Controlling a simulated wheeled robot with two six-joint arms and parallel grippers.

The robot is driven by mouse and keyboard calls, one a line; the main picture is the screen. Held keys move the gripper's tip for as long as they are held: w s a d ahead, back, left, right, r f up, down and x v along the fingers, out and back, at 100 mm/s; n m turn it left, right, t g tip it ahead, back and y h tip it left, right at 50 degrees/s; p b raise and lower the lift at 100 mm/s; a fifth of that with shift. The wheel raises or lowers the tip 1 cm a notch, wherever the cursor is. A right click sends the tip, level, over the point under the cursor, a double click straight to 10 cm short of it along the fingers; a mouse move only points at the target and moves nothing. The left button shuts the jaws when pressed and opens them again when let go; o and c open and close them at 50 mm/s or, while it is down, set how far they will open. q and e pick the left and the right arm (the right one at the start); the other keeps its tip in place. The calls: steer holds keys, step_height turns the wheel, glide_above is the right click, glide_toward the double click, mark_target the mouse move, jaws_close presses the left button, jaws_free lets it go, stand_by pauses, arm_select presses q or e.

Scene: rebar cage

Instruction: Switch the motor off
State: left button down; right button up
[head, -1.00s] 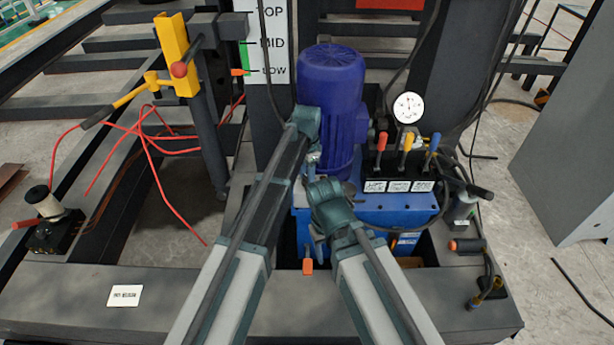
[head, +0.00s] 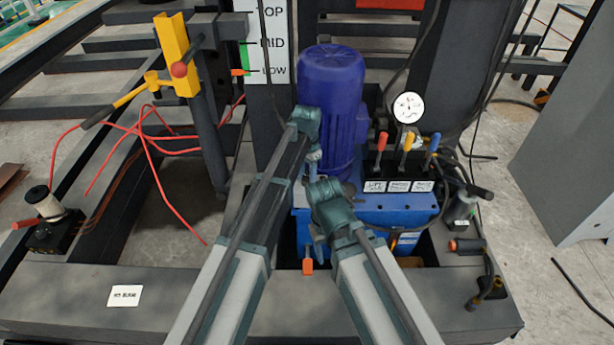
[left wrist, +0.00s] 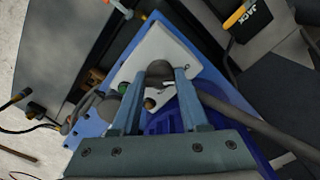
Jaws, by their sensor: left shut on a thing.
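The blue-purple motor (head: 332,80) stands upright on a blue power unit (head: 375,212). In the left wrist view its body (left wrist: 178,122) shows behind my fingers. My left gripper (head: 314,172) points down beside the motor's lower left. In the left wrist view it (left wrist: 158,82) is shut on a dark rounded knob (left wrist: 159,69) on a pale switch plate (left wrist: 165,42). A green button (left wrist: 123,88) sits left of the knob. The knob's marks cannot be read. My right arm's wrist (head: 330,200) is in front of the power unit; its fingers are mostly hidden.
Red, yellow and blue levers (head: 408,143) stand right of the motor, below a round gauge (head: 408,107). A black box with a pale knob (head: 50,215) sits at the left. A yellow bracket (head: 177,55) stands at the back left. A grey cabinet (head: 570,140) fills the right.

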mark_target(307, 177)
arm_select(q)
steer(key=shift+c, duration=2.1)
jaws_free()
steer(key=shift+r, duration=0.1)
step_height(307, 177, up, 14)
steer(key=p, duration=1.4)
steer(key=shift+f, duration=0.2)
